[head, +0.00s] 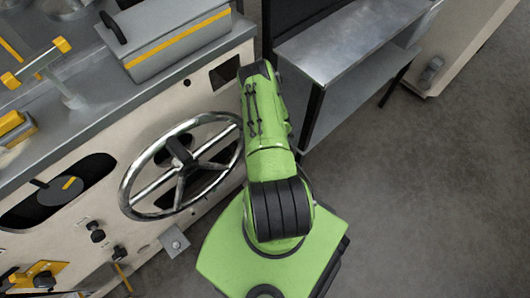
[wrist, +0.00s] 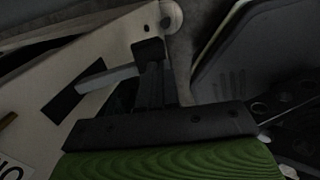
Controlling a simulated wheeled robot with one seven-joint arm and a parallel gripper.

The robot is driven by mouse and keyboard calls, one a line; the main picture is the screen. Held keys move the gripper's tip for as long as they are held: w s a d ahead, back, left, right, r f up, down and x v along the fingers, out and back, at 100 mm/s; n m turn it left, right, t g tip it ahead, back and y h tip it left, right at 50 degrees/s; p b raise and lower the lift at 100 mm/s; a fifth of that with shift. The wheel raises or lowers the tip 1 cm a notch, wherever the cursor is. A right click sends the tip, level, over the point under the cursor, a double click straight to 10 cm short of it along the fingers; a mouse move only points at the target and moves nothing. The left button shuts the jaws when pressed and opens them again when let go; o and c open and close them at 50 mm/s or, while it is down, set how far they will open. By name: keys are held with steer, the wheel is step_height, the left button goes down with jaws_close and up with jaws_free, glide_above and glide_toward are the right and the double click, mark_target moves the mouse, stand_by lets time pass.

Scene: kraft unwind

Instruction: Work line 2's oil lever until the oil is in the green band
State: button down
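My gripper (wrist: 150,52) shows in the wrist view as a dark shape reaching up from a black crossbar. Its fingers overlap, so I cannot tell whether they are open or shut. A pale grey bar (wrist: 104,79) sticks out left of the fingers, before a dark slot in a cream panel (wrist: 62,62). I cannot tell whether it is the oil lever, or whether the fingers touch it. In the head view my green arm reaches up beside the machine and hides the gripper. No oil gauge or green band can be made out.
A large chrome handwheel (head: 182,165) stands on the machine's cream front, close left of my arm. Yellow-marked knobs (head: 40,275) sit lower left. A grey metal bench (head: 345,50) stands behind the arm on the right. The floor (head: 430,190) at right is clear.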

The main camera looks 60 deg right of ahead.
steer(key=shift+s+f, duration=0.1)
steer(key=shift+f, duration=0.3)
steer(key=shift+r, duration=0.1)
steer(key=p+v, duration=0.3)
steer(key=v, duration=0.5)
steer(key=shift+p, duration=0.35)
steer(key=shift+a, duration=0.1)
stand_by(0.8)
